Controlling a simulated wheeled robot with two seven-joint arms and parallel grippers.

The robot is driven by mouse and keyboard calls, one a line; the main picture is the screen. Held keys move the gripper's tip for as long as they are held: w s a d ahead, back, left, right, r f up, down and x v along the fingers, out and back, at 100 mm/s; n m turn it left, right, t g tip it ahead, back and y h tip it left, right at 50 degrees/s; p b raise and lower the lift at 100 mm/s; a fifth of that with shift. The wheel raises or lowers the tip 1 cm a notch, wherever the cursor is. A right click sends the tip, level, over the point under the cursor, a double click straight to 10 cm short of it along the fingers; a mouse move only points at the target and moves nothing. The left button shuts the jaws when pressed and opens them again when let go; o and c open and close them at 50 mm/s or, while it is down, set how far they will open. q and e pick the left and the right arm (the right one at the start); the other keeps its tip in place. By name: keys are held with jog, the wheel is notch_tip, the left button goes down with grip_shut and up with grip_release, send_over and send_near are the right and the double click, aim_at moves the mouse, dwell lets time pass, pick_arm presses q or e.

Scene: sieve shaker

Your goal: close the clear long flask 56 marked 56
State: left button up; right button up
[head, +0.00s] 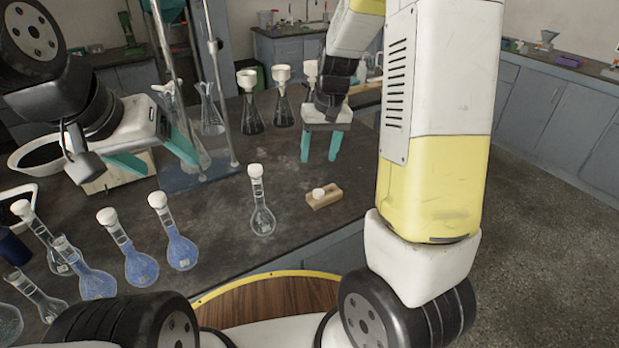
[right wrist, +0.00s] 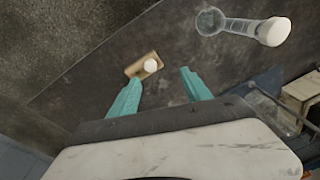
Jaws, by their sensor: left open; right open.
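A clear long-necked flask (head: 262,215) stands upright on the dark bench, with a white cap-like top (head: 255,170) at its mouth. It also shows at the upper right of the right wrist view (right wrist: 240,26). Its marking is too small to read. A small wooden block (head: 325,198) with a white stopper (head: 319,192) on it lies to its right. My right gripper (head: 319,160) is open and empty, pointing down above and beyond the block. In the right wrist view, the block (right wrist: 136,70) lies ahead of its fingers. My left gripper (head: 158,166) is open and empty at the left.
A metal-rod stand (head: 224,110) rises behind the left gripper. Several flasks with white funnels (head: 250,115) stand at the back. The bench around the block is clear up to its right edge.

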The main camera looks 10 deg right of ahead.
jog(key=g+h, duration=0.1)
send_over(319, 192)
notch_tip(319, 192, down, 8)
jog(key=shift+s+f, duration=0.1)
jog(key=shift+f, duration=1.15)
jog(key=shift+f, duration=2.6)
grip_shut()
